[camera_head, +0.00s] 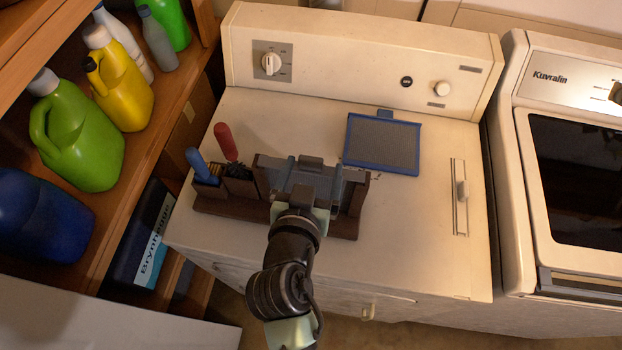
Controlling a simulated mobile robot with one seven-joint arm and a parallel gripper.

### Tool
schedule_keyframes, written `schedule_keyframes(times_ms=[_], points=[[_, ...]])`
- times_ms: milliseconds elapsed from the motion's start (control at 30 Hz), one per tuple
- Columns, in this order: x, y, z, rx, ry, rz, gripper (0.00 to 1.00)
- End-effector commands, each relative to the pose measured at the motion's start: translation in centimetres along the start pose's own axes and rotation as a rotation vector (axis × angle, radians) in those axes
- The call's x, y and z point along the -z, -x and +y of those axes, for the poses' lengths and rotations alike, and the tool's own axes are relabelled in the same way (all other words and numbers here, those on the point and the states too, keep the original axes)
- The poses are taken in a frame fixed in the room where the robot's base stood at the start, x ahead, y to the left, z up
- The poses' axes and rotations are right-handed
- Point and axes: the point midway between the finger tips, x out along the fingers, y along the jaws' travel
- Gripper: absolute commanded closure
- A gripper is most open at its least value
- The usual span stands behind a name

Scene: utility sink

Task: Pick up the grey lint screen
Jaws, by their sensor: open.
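The grey lint screen (311,177) appears to stand in the right part of a dark brown rack (345,227) on top of the white machine. Its dark grey tab (312,161) shows at the top, and my arm hides its lower part. My gripper (313,172) is open, with its fingers at the left and right of the grey screen. I cannot tell whether they touch it. A second screen, with grey mesh in a blue frame (382,143), lies flat on the machine top, to the right of the rack.
A blue-handled tool (198,163) and a red-handled tool (225,141) stand in the rack's left part. The control panel (360,66) rises behind. Shelves with bottles (82,140) are at left.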

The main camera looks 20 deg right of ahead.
Motion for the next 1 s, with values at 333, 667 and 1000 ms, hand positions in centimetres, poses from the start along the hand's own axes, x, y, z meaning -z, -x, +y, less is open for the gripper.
schedule_keyframes(times_ms=[333,667,1000], points=[[0.4,-2.5,-0.5,-0.001,0.0,0.0,0.1],[0.2,-5.5,-0.7,0.0,-0.001,0.001,0.1],[0.1,-5.6,-0.7,0.0,0.0,0.0,0.26]])
